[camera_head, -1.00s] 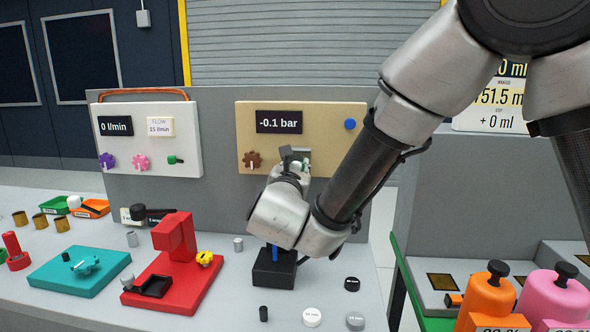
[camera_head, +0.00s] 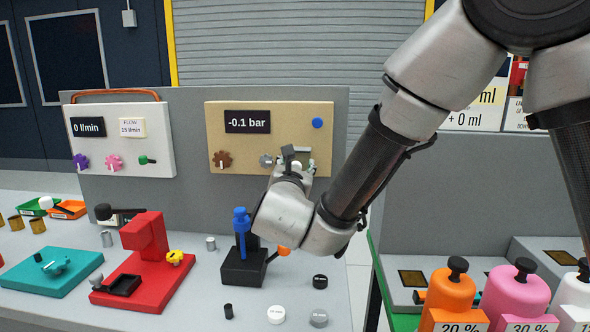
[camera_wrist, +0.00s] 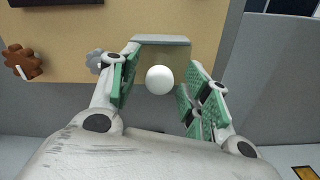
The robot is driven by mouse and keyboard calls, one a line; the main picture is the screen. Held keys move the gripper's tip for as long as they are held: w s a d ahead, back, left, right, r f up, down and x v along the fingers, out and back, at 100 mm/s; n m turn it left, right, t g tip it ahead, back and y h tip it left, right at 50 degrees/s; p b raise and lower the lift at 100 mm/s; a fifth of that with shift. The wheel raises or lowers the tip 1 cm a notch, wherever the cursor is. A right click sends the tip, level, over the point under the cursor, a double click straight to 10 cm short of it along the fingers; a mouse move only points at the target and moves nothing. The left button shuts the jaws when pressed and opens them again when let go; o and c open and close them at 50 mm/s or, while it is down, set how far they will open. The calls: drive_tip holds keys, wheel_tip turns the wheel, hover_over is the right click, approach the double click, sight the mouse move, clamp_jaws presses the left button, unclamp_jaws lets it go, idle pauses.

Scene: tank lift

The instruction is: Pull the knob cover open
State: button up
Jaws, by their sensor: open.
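The tan panel (camera_head: 225,135) carries a display reading -0.1 bar. My gripper (camera_head: 298,163) is at the panel's lower right. In the wrist view its green-padded fingers (camera_wrist: 158,90) are open on both sides of a white ball handle (camera_wrist: 159,79), with a gap visible at each side. Behind the ball is the knob cover, a see-through plate with a grey top edge (camera_wrist: 160,40). A grey knob (camera_head: 266,160) shows bare to the left of my gripper, and also in the wrist view (camera_wrist: 95,61). In the head view my gripper hides most of the cover.
A brown knob (camera_head: 221,159) is on the panel's left and a blue button (camera_head: 317,123) at its upper right. A black stand with a blue tool (camera_head: 241,225) stands below my wrist. A red press (camera_head: 147,235) is left of it.

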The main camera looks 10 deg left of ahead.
drive_tip(key=s, duration=1.2)
drive_tip(key=shift+d, duration=0.35)
